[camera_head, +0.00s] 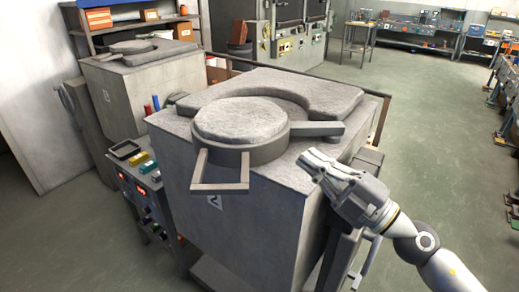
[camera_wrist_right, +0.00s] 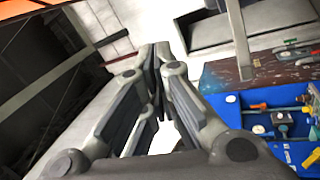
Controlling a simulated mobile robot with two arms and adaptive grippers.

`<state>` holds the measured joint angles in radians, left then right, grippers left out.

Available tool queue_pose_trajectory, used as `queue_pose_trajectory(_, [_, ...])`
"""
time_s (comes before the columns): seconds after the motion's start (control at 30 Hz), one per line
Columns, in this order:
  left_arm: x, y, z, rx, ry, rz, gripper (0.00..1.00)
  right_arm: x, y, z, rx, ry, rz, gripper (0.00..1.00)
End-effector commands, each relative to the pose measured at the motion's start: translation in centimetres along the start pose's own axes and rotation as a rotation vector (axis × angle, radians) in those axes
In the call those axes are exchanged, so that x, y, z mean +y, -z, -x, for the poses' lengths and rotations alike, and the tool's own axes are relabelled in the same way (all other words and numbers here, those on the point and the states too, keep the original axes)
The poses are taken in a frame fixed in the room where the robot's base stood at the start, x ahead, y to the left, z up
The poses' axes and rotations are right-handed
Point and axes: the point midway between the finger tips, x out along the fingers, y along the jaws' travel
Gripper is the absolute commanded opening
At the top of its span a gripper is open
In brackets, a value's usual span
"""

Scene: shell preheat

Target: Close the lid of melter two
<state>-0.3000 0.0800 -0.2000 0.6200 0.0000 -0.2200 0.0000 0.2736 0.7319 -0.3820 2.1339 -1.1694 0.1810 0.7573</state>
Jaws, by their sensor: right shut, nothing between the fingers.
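Melter two (camera_head: 240,225) is a big grey block with a "2" on its front face. Its round lid (camera_head: 240,119) lies flat at the top, with a thick rim, a bar sticking out to the right (camera_head: 318,129) and a square loop handle (camera_head: 220,188) at the front. A curved slab (camera_head: 320,95) lies behind the lid. I cannot tell whether the lid is fully seated. My right gripper (camera_head: 308,160) is shut and empty, just right of and in front of the lid's bar, apart from it. It also shows shut in the right wrist view (camera_wrist_right: 155,55). My left gripper is out of view.
A second melter (camera_head: 140,85) with a similar round top stands at the back left. A control panel with buttons (camera_head: 140,185) and a small dark tray (camera_head: 125,149) stand left of melter two. The floor to the right (camera_head: 440,130) is open.

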Motion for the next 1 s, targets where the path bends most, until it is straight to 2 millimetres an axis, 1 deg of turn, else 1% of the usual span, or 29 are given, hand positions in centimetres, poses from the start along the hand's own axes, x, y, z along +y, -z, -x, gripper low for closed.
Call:
queue_pose_trajectory(0.03, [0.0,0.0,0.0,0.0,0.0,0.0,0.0,-0.4,0.2,-0.2,0.042,0.069,0.059,0.0])
queue_pose_trajectory(0.1, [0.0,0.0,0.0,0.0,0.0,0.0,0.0,-1.5,0.2,-0.2,0.084,0.162,0.118,0.0])
queue_pose_trajectory(0.2, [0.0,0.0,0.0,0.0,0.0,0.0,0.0,-2.5,-0.1,0.2,0.116,0.263,0.176,0.0])
queue_pose_trajectory(0.37, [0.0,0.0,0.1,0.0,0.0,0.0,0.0,-3.3,-0.5,0.4,0.129,0.334,0.211,0.0])
queue_pose_trajectory(0.47, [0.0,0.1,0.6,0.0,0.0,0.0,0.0,-3.4,-0.4,-0.2,0.131,0.337,0.211,0.0])
queue_pose_trajectory(0.57, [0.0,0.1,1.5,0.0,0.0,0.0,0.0,-3.6,-0.2,-1.5,0.131,0.334,0.209,0.0])
queue_pose_trajectory(0.67, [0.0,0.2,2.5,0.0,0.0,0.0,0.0,-4.1,-0.1,-3.1,0.131,0.333,0.208,0.0])
queue_pose_trajectory(1.0, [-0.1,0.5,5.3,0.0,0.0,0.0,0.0,-6.4,0.6,-9.2,0.131,0.333,0.208,0.0])
